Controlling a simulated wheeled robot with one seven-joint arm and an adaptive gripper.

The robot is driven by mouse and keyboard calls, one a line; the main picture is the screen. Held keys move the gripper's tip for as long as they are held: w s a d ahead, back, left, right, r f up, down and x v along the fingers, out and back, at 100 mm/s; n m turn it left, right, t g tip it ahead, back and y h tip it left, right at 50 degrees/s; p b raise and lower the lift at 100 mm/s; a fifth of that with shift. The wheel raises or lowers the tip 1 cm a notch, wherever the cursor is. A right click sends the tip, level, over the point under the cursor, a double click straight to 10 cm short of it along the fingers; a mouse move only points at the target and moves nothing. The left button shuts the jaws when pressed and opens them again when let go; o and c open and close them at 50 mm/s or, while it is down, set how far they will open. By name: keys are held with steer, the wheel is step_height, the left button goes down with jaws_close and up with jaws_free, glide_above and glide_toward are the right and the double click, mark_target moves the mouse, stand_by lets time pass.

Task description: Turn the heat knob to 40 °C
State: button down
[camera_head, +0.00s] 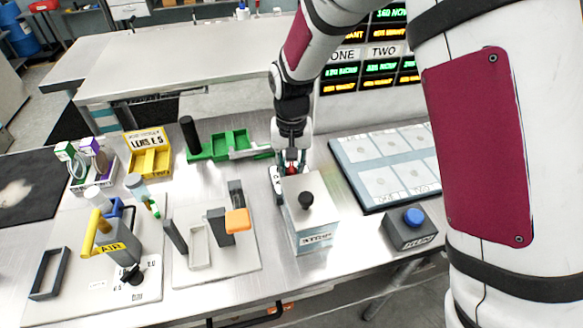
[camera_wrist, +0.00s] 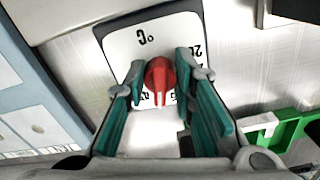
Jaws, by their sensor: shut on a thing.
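The heat knob (camera_wrist: 160,82) is red with a pale pointer line and sits on a white dial plate (camera_wrist: 125,45) marked °C, which appears upside down in the wrist view. The pointer faces the bottom of that view. A number that looks like 20 shows at the plate's right edge; the marks near the pointer are partly hidden by the fingers. My gripper (camera_wrist: 161,72) has its teal fingers on both sides of the knob, closed on it. In the head view my gripper (camera_head: 289,170) reaches down behind a white box (camera_head: 315,220), and the knob is mostly hidden.
The white box has a black knob (camera_head: 306,201) on top. A blue button box (camera_head: 412,218) and a panel of pale squares (camera_head: 385,163) are to the right. A green holder (camera_head: 222,146) is left of my gripper. Bare metal tabletop lies between them.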

mark_target(292, 167)
steer(key=c, duration=1.3)
jaws_free()
steer(key=shift+c, duration=0.2)
step_height(292, 167, up, 12)
